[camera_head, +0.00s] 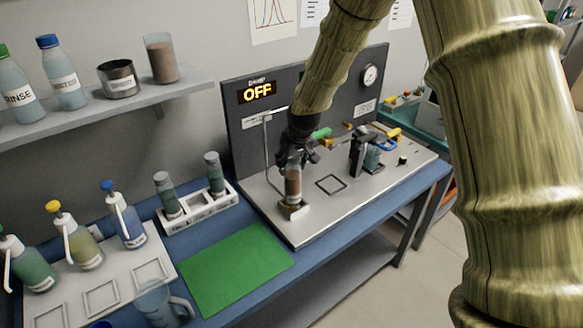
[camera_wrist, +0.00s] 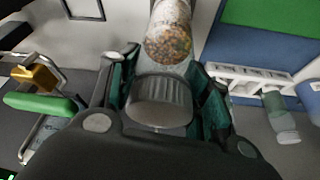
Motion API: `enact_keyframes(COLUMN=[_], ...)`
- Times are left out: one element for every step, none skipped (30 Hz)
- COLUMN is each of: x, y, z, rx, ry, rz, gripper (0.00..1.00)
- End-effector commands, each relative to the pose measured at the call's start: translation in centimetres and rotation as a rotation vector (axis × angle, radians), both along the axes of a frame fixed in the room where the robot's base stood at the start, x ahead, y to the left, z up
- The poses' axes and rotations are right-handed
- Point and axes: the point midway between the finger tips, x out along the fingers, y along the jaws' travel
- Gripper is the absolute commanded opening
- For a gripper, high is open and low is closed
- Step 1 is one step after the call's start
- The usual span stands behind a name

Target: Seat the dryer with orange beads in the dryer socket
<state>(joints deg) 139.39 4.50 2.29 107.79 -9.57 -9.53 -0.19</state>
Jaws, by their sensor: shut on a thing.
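The dryer with orange-brown beads (camera_head: 293,184) stands upright, a clear tube with a grey cap, on the left part of the metal deck. Its lower end is at the small square dryer socket (camera_head: 291,209); I cannot tell if it is fully seated. My gripper (camera_head: 297,156) is shut on the dryer's upper end. In the wrist view my gripper (camera_wrist: 160,85) has its fingers on both sides of the ribbed cap (camera_wrist: 160,102), and the speckled beads (camera_wrist: 168,45) show beyond it. The socket is hidden in the wrist view.
A white rack (camera_head: 197,213) with two green-filled dryers stands left of the deck, behind a green mat (camera_head: 236,266). A bent metal tube (camera_head: 267,150) rises close behind my gripper. Wash bottles (camera_head: 126,219) stand at left.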

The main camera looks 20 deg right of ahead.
Motion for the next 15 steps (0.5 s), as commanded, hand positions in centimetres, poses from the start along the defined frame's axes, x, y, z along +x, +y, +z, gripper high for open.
enact_keyframes(x=[0.2,0.2,0.2,0.2,0.2,0.2,0.2,0.2,0.2,0.1,0.1,0.2,0.2,0.2,0.2], y=[-0.2,-0.2,-0.2,-0.2,-0.2,-0.2,-0.2,-0.2,-0.2,-0.2,-0.2,-0.2,-0.2,-0.2,-0.2], z=[0.1,0.0,0.0,-0.1,-0.3,-0.5,-0.7,-1.0,-1.4,-1.6,-2.0,-2.4,-2.7,-2.9,-3.2], rx=[0.001,0.001,0.000,0.000,0.000,0.000,0.000,0.000,0.000,0.000,0.000,0.000,0.000,0.000,0.000], ry=[-0.001,-0.001,0.000,0.000,0.000,0.001,0.001,0.001,0.002,0.002,0.002,0.001,0.001,0.001,0.001], rz=[-0.001,-0.001,-0.001,-0.001,-0.001,-0.001,-0.001,-0.001,-0.001,-0.001,-0.001,-0.001,-0.001,-0.001,-0.001], gripper=[0.00,0.00,0.00,0.00,0.00,0.00,0.00,0.00,0.00,0.00,0.00,0.00,0.00,0.00,0.00])
